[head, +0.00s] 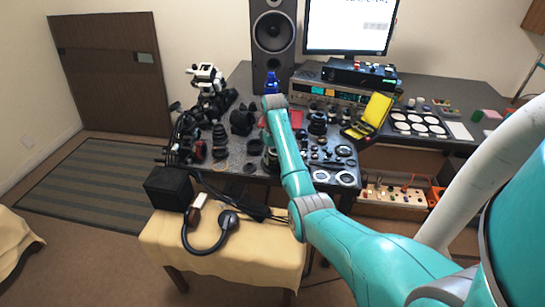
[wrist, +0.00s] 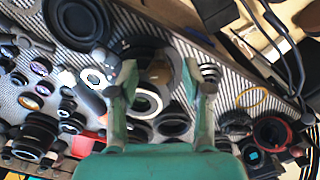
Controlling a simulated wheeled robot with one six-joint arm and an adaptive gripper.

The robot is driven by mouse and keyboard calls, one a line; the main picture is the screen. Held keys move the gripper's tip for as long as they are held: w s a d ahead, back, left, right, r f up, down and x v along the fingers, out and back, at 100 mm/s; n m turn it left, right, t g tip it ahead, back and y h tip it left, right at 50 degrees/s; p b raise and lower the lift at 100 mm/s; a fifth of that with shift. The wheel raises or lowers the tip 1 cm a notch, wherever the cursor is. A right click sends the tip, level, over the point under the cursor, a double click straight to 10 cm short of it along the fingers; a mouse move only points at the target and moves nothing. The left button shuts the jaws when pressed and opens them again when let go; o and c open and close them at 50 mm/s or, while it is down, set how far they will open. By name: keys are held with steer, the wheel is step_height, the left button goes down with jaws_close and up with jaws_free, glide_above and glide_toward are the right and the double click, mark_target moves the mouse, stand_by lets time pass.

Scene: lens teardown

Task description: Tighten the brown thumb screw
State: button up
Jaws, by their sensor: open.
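My gripper (wrist: 160,75) is open in the wrist view, with its two green fingers spread apart. Between and beyond the fingers is a dark cylindrical lens part with a brownish side and a pale ring (wrist: 147,103). The fingers look to be on either side of it; I cannot tell whether they touch it. I cannot make out the brown thumb screw for certain in either view. In the head view my teal arm reaches over the dark worktable (head: 236,172), and my gripper is hidden or too small to tell there.
Many lens parts and rings crowd the table around my gripper. A large black ring (wrist: 75,22) lies at upper left in the wrist view. A yellow case (head: 376,110) stands open to the right. Headphones (head: 205,245) lie on a cloth-covered stool (head: 265,262) in front.

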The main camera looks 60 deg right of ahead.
jaws_close()
steer(key=shift+m, duration=3.3)
jaws_free()
